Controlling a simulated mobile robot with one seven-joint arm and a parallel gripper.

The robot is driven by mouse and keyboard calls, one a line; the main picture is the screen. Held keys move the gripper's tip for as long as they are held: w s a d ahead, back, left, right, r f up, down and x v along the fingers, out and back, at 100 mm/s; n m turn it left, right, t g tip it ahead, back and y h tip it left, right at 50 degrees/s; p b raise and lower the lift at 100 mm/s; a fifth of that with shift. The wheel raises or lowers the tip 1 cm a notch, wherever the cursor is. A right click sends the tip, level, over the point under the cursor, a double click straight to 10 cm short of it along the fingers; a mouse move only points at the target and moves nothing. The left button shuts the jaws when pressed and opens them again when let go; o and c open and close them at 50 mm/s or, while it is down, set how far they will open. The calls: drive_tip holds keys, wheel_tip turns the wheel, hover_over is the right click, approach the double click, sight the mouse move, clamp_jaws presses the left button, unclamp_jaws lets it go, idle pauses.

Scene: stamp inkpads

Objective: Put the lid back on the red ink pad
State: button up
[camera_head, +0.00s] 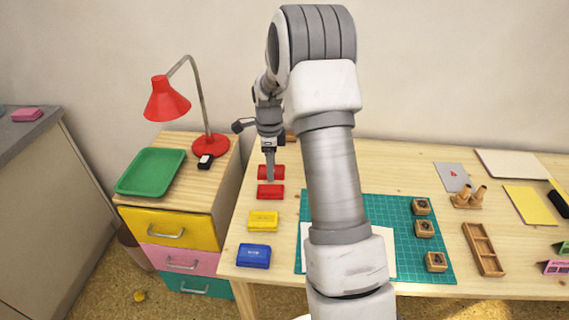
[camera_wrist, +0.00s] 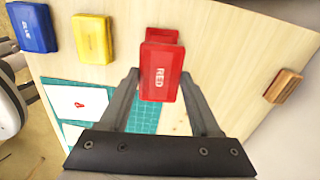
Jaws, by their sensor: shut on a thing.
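My gripper (camera_head: 269,181) points down at the left part of the table. In the wrist view, the lid partly hides this base (camera_wrist: 162,35). I cannot tell how high the lid is above the table.
A yellow pad (camera_head: 263,221) and a blue pad (camera_head: 254,256) stand nearer in the same row. A green cutting mat (camera_head: 405,262) with several wooden stamps lies right. A red lamp (camera_head: 211,145) and green tray (camera_head: 150,171) stand on the drawer cabinet at left.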

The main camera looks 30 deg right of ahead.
sight(270, 189)
drive_tip(key=shift+w+a, duration=0.15)
drive_tip(key=shift+a, duration=0.1)
idle(0.3)
drive_tip(key=shift+f+b, duration=1.55)
drive_tip(key=shift+f, duration=1.3)
drive_tip(key=shift+f, duration=0.55)
idle(0.7)
drive_tip(key=o, duration=1.4)
drive_tip(key=shift+r, duration=0.1)
